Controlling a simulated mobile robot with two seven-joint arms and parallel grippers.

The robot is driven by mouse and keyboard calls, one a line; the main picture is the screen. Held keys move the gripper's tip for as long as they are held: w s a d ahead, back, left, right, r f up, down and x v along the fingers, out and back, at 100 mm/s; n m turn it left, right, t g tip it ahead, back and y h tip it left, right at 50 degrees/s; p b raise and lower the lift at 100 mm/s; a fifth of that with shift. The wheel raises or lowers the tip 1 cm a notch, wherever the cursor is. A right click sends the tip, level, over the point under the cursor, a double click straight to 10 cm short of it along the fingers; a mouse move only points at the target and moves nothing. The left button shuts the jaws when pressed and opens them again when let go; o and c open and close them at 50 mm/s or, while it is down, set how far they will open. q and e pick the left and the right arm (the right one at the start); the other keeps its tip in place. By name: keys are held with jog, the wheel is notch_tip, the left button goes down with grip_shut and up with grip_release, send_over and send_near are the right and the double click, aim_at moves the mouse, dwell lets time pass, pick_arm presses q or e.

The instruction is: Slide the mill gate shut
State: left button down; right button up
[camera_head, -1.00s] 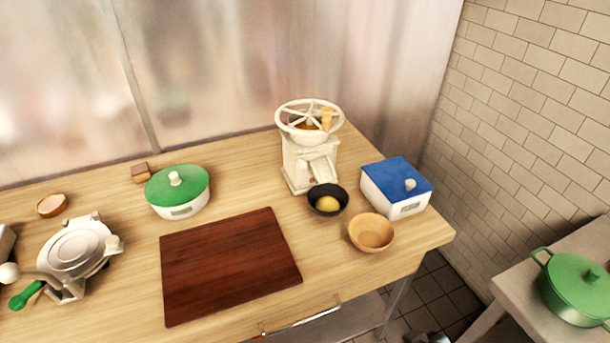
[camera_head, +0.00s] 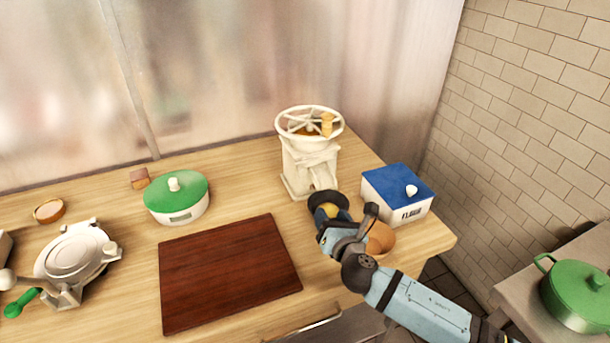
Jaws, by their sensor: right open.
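The cream mill (camera_head: 310,165) stands upright at the back right of the table, with a spoked wheel and a wooden knob on top. The gate itself is too small to make out. My left gripper is not in view.
A blue-lidded flour box (camera_head: 398,194) stands right of the mill. A wooden bowl (camera_head: 381,238) is partly behind my right arm. A dark red board (camera_head: 228,270) lies left, with a green-lidded pot (camera_head: 177,198) behind it. A white press (camera_head: 75,253) stands far left.

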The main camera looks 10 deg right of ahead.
aim_at(304, 173)
jog(key=w+a+n, duration=0.1)
jog(key=w, duration=0.4)
jog(key=w+a+n+y, duration=0.1)
jog(key=w+n, duration=0.1)
jog(key=w, duration=0.3)
jog(key=w+a+n+y, duration=0.1)
jog(key=w+a+n, duration=0.1)
jog(key=w, duration=0.4)
jog(key=shift+r, duration=0.3)
